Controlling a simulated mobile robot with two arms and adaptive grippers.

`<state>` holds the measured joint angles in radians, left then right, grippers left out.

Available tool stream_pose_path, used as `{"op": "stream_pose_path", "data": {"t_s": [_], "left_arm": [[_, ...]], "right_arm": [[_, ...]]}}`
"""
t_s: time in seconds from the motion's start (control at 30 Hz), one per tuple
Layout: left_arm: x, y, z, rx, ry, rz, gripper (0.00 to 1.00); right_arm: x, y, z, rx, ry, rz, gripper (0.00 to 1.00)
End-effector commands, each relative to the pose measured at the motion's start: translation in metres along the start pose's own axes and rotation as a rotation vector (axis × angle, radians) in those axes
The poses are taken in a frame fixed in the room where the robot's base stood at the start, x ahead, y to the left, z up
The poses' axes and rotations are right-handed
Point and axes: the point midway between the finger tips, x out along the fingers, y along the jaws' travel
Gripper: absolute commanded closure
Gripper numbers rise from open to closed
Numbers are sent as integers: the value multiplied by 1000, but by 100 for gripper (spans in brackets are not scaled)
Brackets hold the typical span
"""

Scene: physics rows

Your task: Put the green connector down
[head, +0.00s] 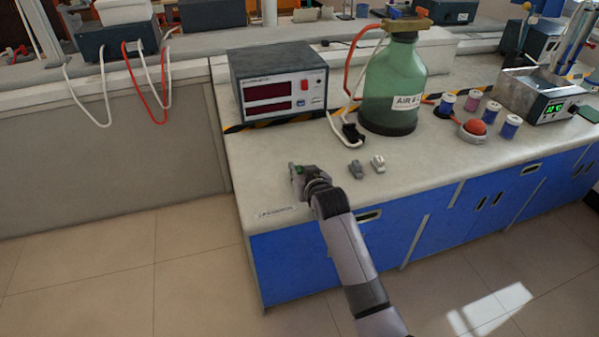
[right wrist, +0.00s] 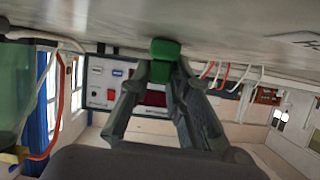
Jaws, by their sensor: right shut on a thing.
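The green connector (right wrist: 165,50) is a small green block between the fingertips of my right gripper (right wrist: 164,68) in the right wrist view. The gripper is shut on it. In the head view the right gripper (head: 298,174) is over the front left part of the pale bench top (head: 260,178), and only a bit of green shows at its tip. The connector is close to the bench surface; I cannot tell whether it touches. My left gripper is not in view.
Two small grey pieces (head: 356,169) (head: 378,163) lie right of the gripper. Behind stand a meter box (head: 280,82) and a green bottle (head: 392,85) with tubing. Several spools (head: 446,104) and a red ball (head: 474,128) are farther right. The bench's front left corner is mostly clear.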

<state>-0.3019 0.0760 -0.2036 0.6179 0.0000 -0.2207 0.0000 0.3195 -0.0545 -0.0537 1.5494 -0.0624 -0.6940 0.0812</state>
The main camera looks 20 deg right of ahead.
Motion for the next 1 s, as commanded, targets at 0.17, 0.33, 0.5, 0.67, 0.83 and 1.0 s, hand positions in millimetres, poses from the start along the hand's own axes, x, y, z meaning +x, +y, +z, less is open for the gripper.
{"op": "stream_pose_path", "data": {"t_s": [0.17,0.33,0.5,0.67,0.83,1.0], "left_arm": [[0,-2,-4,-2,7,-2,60],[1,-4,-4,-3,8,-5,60],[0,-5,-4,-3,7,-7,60],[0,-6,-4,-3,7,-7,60],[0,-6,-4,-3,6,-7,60],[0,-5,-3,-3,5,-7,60]], "right_arm": [[0,0,0,0,1,0,100],[1,0,3,0,1,0,100],[1,0,3,0,1,0,72],[1,0,3,0,1,0,62],[1,0,2,0,1,0,62],[0,0,-1,0,1,0,62]]}}
